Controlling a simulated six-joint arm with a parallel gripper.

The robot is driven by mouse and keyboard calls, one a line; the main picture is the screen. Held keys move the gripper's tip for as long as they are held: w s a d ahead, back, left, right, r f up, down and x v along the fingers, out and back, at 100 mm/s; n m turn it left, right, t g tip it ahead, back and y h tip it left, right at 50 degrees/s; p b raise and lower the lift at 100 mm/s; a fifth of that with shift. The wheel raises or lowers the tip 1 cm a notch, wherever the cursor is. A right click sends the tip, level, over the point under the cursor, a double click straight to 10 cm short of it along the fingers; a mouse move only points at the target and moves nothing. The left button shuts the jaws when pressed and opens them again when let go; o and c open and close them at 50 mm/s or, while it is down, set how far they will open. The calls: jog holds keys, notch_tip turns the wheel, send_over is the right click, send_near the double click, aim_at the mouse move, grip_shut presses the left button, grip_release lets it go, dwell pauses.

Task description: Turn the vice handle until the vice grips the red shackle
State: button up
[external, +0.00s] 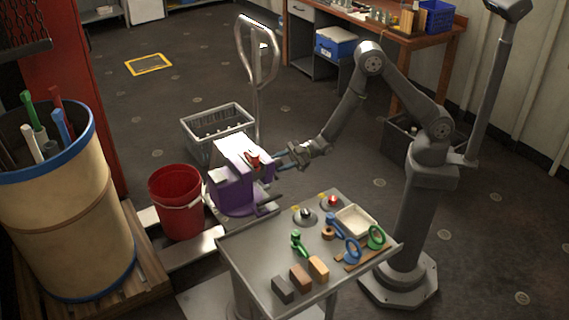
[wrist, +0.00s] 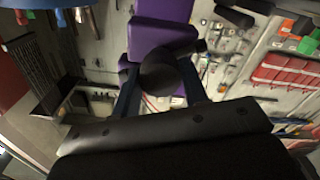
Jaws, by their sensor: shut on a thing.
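The purple vice (external: 232,192) stands left of the tool cart, and its purple body shows at the top of the wrist view (wrist: 160,35). The red shackle (external: 254,161) is at the upper part of the vice, near the gripper's fingers; I cannot tell whether the jaws touch it. My gripper (external: 283,160) is at the right side of the vice with its blue fingers pointing at it. In the wrist view my gripper (wrist: 160,85) is shut on the dark vice handle (wrist: 160,70), whose rounded end sits between the blue fingers. The rest of the handle is partly hidden.
The grey cart (external: 260,255) in front holds blocks, a tray and several coloured tools. A red bucket (external: 177,205) stands left of the vice and a grey crate (external: 218,122) behind it. A barrel (external: 65,220) is at far left. Open floor lies behind.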

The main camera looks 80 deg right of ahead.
jog(key=m, duration=1.3)
jog(key=shift+w+a, duration=0.1)
jog(key=shift+m, duration=1)
